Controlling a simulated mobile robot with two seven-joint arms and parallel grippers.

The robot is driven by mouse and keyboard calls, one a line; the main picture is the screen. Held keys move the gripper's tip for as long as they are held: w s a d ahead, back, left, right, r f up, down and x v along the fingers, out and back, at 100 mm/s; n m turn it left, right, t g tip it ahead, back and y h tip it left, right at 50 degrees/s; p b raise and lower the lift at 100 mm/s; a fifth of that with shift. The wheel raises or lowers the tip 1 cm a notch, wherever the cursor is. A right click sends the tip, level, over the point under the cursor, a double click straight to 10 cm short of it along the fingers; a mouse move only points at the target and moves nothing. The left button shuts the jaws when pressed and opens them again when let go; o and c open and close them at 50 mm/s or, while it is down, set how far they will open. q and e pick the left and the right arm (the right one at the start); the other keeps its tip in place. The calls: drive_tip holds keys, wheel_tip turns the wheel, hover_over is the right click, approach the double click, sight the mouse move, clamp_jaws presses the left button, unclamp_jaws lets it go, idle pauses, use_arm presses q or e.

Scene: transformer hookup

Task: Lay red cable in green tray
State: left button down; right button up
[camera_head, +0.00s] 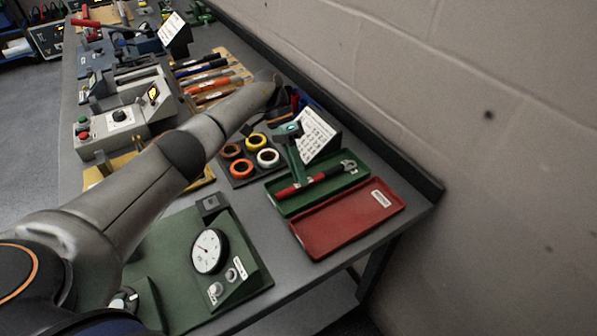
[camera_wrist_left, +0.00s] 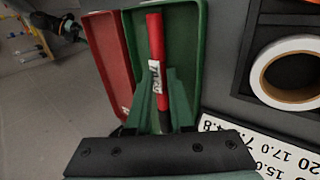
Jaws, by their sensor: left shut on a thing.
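The red cable (camera_head: 287,190) lies lengthwise in the green tray (camera_head: 285,208), with a silver open-jawed shape at its right end in the head view. In the left wrist view the red cable (camera_wrist_left: 155,38) shows a white label and a black near end, inside the green tray (camera_wrist_left: 183,35). My left gripper (camera_head: 301,180) reaches down over the tray, its green fingers shut around the cable near the label; they also show in the wrist view (camera_wrist_left: 155,78). I cannot tell whether the cable touches the tray floor. My right gripper is not in view.
A red tray (camera_head: 345,218) sits beside the green one, at the table's edge. A holder with tape rolls (camera_head: 268,157) and a white number card (camera_head: 316,135) stand close by. A green panel with a dial gauge (camera_head: 209,251) is in front. The wall is at right.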

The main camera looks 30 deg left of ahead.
use_arm(q)
drive_tip(key=shift+f, duration=0.15)
idle(0.7)
drive_tip(key=c, duration=0.7)
unclamp_jaws()
drive_tip(key=shift+s, duration=0.1)
wheel_tip(320, 180, up, 2)
drive_tip(key=p, duration=0.2)
drive_tip(key=shift+a+r+p, duration=0.15)
drive_tip(key=shift+r+p, duration=0.1)
drive_tip(key=shift+p, duration=0.15)
drive_tip(key=shift+r, duration=2.3)
drive_tip(key=shift+d, duration=0.25)
